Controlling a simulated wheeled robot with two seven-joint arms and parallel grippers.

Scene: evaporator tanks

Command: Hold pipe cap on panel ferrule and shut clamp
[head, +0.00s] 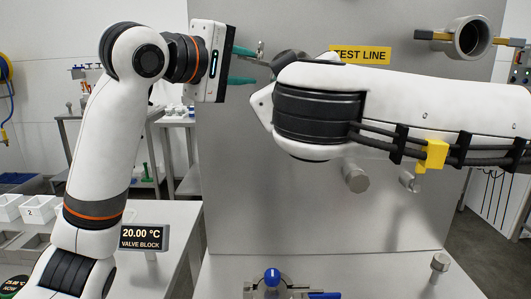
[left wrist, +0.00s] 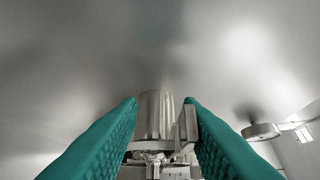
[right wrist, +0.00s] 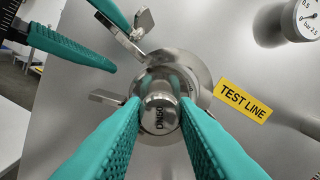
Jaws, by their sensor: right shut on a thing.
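The pipe cap (right wrist: 160,113), a steel cylinder marked DN50, is held between the fingertips of my right gripper (right wrist: 160,112). It is in front of the round ferrule (right wrist: 203,82) on the panel; whether they touch, I cannot tell. The steel clamp (right wrist: 121,40) appears open, with one arm swung out to the upper left and another part sticking out left. My left gripper (head: 245,65) is open left of the clamp, its fingers spread; in the left wrist view a steel cylinder and clamp parts show beyond and between the fingertips (left wrist: 163,100). My right forearm hides the cap in the head view.
The grey panel (head: 270,200) carries a yellow TEST LINE label (head: 362,55), a large open pipe port (head: 472,38) at upper right and a short stub (head: 355,177) below. A gauge (right wrist: 306,20) shows at upper right of the right wrist view. A blue-knobbed device (head: 272,278) stands below.

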